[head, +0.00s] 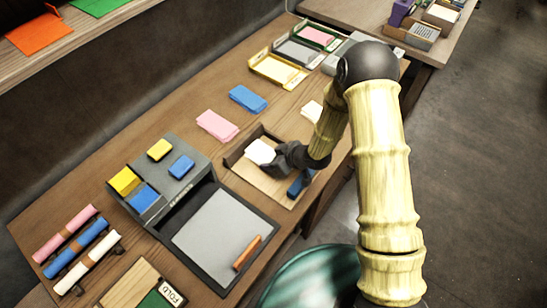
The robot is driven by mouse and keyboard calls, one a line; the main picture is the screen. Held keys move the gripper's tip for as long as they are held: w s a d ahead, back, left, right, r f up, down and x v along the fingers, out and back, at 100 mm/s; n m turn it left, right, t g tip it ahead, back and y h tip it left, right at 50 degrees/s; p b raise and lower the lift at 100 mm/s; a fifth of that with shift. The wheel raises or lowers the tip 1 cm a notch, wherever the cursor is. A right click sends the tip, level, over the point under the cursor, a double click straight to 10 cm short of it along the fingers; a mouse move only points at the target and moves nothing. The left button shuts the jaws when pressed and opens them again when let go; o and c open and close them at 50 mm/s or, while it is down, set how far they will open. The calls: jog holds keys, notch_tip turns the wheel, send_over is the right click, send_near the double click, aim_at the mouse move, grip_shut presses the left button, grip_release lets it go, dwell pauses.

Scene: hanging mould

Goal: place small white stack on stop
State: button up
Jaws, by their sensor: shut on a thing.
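A small white stack (260,152) is in the jaws of my gripper (276,157), which is shut on it. The stack is over the far part of a brown board (262,181) with a raised dark edge (239,148) at its far left, which may be the stop. I cannot tell whether the stack touches the board or that edge. Another white stack (310,109) lies on the table farther back, partly hidden by my arm.
Pink (217,125) and blue (248,99) stacks lie behind the board. A grey holder (178,165) with yellow and blue pieces and a dark tray (222,235) stand at left. A blue thing (301,183) lies at the board's right. Colored trays (277,70) are at the back.

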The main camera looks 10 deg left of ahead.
jog(key=shift+f, duration=0.35)
jog(key=o, duration=1.1)
jog(key=shift+r, duration=0.1)
jog(key=shift+r+p, duration=0.55)
jog(key=shift+r, duration=0.3)
jog(key=b+v, duration=0.1)
jog(key=v, duration=1)
jog(key=shift+d, duration=0.35)
jog(key=shift+s+r, duration=0.1)
jog(key=shift+s, duration=0.05)
